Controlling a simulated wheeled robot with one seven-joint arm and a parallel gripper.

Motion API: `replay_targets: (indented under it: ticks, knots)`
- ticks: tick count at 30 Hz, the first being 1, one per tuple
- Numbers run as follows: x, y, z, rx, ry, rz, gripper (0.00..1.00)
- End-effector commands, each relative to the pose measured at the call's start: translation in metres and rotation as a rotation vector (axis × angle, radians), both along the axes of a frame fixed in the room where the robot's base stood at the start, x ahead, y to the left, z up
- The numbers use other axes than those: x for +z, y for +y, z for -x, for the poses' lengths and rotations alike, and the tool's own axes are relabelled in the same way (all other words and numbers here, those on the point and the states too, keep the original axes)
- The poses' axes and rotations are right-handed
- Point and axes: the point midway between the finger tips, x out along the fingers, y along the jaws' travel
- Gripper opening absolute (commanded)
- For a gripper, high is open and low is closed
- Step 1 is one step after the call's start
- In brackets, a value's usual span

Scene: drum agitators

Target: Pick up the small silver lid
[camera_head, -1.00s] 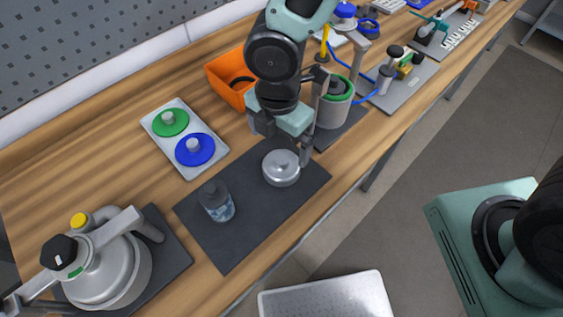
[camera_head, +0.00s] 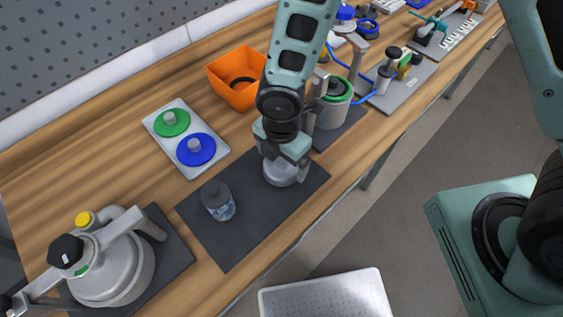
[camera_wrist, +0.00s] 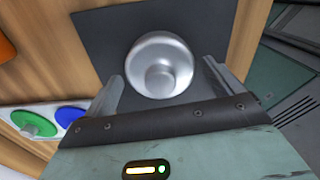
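The small silver lid (camera_wrist: 158,62), round with a raised knob, sits on the dark mat (camera_head: 222,245) in the head view, where my gripper partly covers it and the lid's lower rim (camera_head: 281,180) shows. My gripper (camera_head: 285,165) is directly above the lid. In the wrist view its two fingers (camera_wrist: 163,88) are spread wide, one on each side of the lid, with the knob between them. The gripper is open, and I see no finger touching the knob.
A small glass jar (camera_head: 218,203) stands on the same mat to the left. A white tray (camera_head: 209,166) holds green and blue lids. An orange bin (camera_head: 236,92), a grey can (camera_head: 333,110) and a large silver drum (camera_head: 115,270) stand around.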

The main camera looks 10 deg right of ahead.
Motion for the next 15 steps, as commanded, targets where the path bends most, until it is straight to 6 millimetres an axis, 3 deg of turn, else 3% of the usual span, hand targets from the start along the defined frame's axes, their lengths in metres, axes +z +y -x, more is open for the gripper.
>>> replay_targets:
  ticks: [1, 5, 6, 15]
  knots:
    - [0.0001, 0.0, 0.0, 0.0, 0.0, 0.0, 0.78]
    - [0.0002, 0.0, 0.0, 0.0, 0.0, 0.0, 0.42]
    - [0.0007, 0.0003, -0.0002, 0.0, -0.001, -0.001, 0.38]
    - [0.007, 0.0005, -0.0007, -0.001, -0.002, -0.003, 0.38]
